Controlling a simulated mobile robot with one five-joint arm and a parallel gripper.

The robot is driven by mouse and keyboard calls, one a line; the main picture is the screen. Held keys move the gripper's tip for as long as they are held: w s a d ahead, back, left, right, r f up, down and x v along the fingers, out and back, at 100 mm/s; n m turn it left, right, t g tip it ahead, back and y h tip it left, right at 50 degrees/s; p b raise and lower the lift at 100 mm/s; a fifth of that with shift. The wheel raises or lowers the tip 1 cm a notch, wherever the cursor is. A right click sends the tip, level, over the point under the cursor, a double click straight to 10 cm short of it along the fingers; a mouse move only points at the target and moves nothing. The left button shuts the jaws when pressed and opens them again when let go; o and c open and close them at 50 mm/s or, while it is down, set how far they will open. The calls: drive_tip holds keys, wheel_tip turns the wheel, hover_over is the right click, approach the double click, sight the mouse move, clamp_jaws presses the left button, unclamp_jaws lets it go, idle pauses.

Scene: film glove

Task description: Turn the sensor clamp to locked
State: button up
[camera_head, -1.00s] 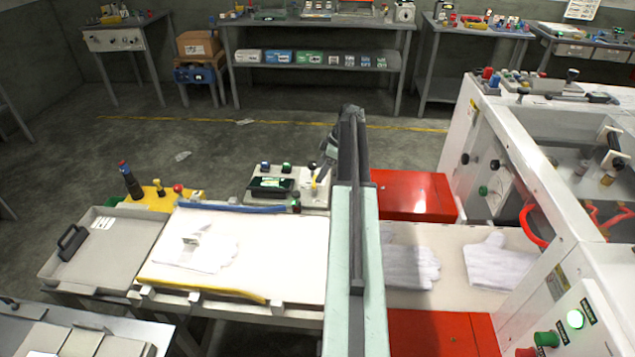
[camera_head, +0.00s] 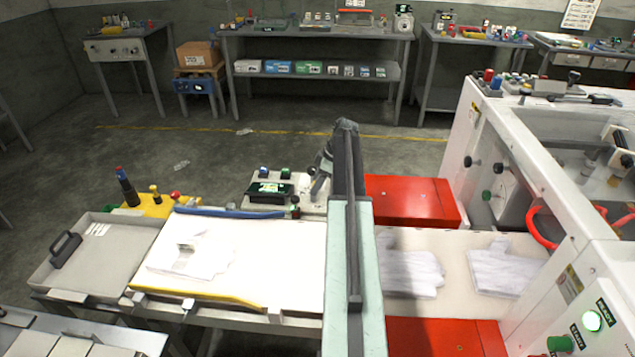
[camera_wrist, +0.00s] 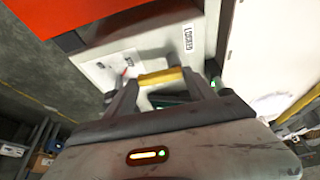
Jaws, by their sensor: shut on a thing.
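In the wrist view, a yellow handle bar (camera_wrist: 161,76), which looks like the clamp's lever, lies between the fingertips of my gripper (camera_wrist: 162,86). The fingers are shut on it. It sits by a pale grey housing (camera_wrist: 150,45) with a "LOCKED" label (camera_wrist: 188,37) beyond the bar. A white plate (camera_wrist: 108,73) with a red mark and small writing is to the left. In the head view, my gripper (camera_head: 320,178) is by the pale control box (camera_head: 310,207), partly hidden by my arm. The clamp cannot be made out there.
The control box has a green display (camera_head: 270,192). A white work table (camera_head: 265,260) with a glove lies in front. A red block (camera_head: 410,200) stands right of my arm, and gloves lie on the belt (camera_head: 455,243) leading to the white machine (camera_head: 560,200). A grey tray (camera_head: 90,262) is left.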

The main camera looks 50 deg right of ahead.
drive_tip(key=m+h, duration=0.1)
drive_tip(key=m, duration=0.1)
drive_tip(key=s+m+t+h, duration=0.1)
drive_tip(key=m, duration=0.2)
drive_tip(key=shift+s, duration=0.2)
drive_tip(key=m, duration=0.2)
drive_tip(key=m+h, duration=0.1)
drive_tip(key=shift+s+a+m, duration=0.2)
drive_tip(key=shift+s+m, duration=0.15)
drive_tip(key=shift+m, duration=0.05)
drive_tip(key=m, duration=0.1)
drive_tip(key=m+h, duration=0.1)
drive_tip(key=m, duration=0.1)
drive_tip(key=s+m+h, duration=0.1)
drive_tip(key=shift+a+m+g, duration=0.3)
drive_tip(key=shift+s+a+m+g+h, duration=0.15)
drive_tip(key=shift+m+g+h, duration=0.1)
drive_tip(key=shift+m, duration=0.45)
drive_tip(key=shift+w+a+m+g+h, duration=0.1)
drive_tip(key=shift+m+g+h, duration=0.1)
drive_tip(key=shift+m, duration=0.5)
drive_tip(key=shift+s+a+m+g+h, duration=0.15)
drive_tip(key=shift+m+h, duration=0.1)
drive_tip(key=shift+m, duration=0.45)
drive_tip(key=o, duration=1.1)
